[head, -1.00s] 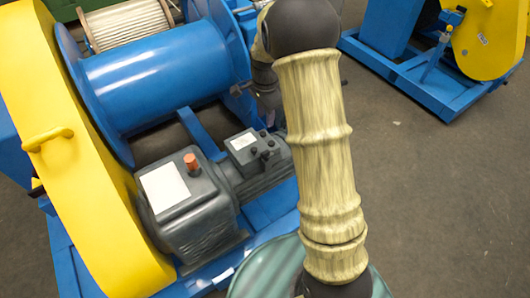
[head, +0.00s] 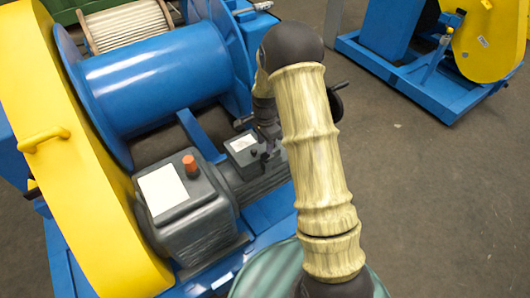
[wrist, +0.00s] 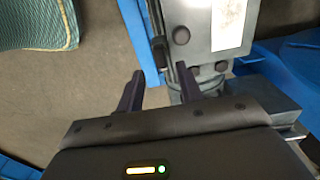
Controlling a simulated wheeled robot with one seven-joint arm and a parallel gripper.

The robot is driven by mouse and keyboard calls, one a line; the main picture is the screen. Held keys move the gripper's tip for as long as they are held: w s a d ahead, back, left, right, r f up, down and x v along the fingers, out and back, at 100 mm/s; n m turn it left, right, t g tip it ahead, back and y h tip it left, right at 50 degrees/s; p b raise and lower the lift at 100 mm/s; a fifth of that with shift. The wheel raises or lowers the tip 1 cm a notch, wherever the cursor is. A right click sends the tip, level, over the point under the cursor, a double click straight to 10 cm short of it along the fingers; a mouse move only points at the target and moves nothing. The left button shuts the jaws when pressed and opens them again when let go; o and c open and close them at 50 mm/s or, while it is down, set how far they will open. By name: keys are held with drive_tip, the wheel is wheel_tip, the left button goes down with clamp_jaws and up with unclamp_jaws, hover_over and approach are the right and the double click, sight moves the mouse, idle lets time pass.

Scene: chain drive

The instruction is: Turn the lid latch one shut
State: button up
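A small grey box (head: 243,147) with a pale label sits on the grey motor unit in the head view. In the wrist view its grey lid (wrist: 205,55) shows at the top, right of centre, with a white label. A round dark knob (wrist: 181,36) is on the lid, and a dark latch-like part (wrist: 159,47) is at its left edge. I cannot tell which is latch one. My gripper (wrist: 160,70) is open and empty. Its right finger is close to the lid's lower left corner; contact is unclear. In the head view the gripper is small and dark beside the box.
A grey gearbox (head: 190,205) with an orange cap stands left of the box. The yellow guard (head: 75,180) and blue drum (head: 155,80) are close by. A blue frame rail (wrist: 138,40) runs left of the lid. Open floor (head: 420,190) lies to the right.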

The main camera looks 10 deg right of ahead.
sight(265, 154)
wheel_tip(265, 154, down, 5)
drive_tip(key=shift+c, duration=0.5)
clamp_jaws()
